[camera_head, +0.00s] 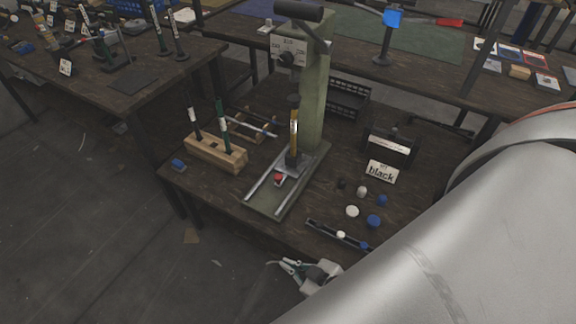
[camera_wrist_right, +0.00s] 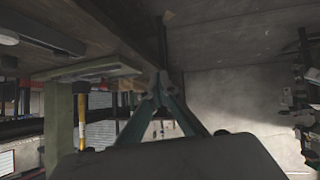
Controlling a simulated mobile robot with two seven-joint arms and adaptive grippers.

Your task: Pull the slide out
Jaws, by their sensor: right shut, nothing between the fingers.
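The green rivet press (camera_head: 312,100) stands on the dark wooden table. Two light rails (camera_head: 262,186) run from its base toward the table's front edge. A small red and white piece (camera_head: 278,179) sits between the rails, in front of the press column. I cannot tell the slide's exact outline from the bed. My right gripper (camera_head: 277,263) is beyond the table's front edge, apart from the press and rails. Its fingers are together and empty. The fingertips also meet in the right wrist view (camera_wrist_right: 158,80). My left gripper is not in view.
Right of the rails are a "black" sign (camera_head: 381,172), blue and white caps (camera_head: 352,211) and a narrow dark tray (camera_head: 338,236). A wooden block (camera_head: 215,152) with upright tools stands left. The floor (camera_head: 120,230) in front is mostly clear.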

